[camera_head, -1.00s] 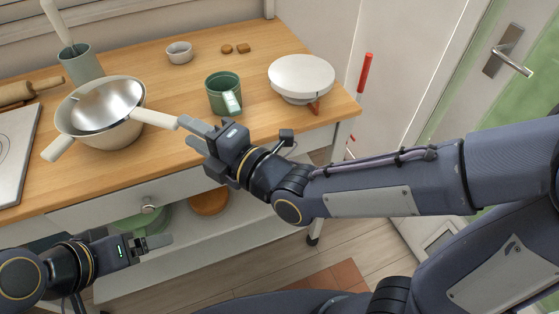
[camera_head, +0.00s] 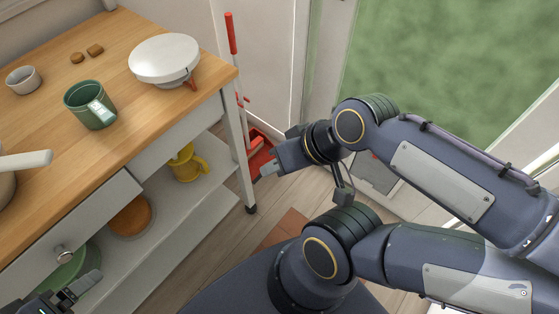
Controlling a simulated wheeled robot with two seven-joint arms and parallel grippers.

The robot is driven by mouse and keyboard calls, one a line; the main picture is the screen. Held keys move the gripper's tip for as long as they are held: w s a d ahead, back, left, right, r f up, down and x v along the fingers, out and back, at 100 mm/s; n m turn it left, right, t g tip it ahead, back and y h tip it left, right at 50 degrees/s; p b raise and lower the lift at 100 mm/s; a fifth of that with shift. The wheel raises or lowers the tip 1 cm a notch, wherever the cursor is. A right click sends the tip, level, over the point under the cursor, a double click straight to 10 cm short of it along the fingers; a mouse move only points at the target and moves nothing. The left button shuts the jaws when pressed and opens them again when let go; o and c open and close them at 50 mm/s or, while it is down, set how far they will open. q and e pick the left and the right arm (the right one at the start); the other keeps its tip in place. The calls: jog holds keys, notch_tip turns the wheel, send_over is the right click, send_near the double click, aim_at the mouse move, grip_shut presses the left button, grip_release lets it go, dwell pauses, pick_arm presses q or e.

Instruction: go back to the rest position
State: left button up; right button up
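My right gripper (camera_head: 272,167) is in the air off the right end of the wooden worktop, in front of the red long-handled tool. Its fingers point left and hold nothing I can see; the gap between them does not show clearly. My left gripper (camera_head: 80,289) is at the bottom left, low in front of the drawer and shelf side of the unit. Only its end is in the picture, and the gap between its fingers is hard to make out.
The worktop (camera_head: 133,45) carries a green mug (camera_head: 84,105), a small grey bowl (camera_head: 22,80) and a white round lidded thing (camera_head: 164,58). A yellow mug (camera_head: 186,165) stands on the shelf below. A red long-handled tool (camera_head: 231,35) leans beside the unit.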

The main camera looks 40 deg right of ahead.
notch_tip(320, 180, up, 9)
jog(key=p, duration=0.9)
jog(key=shift+r, duration=0.1)
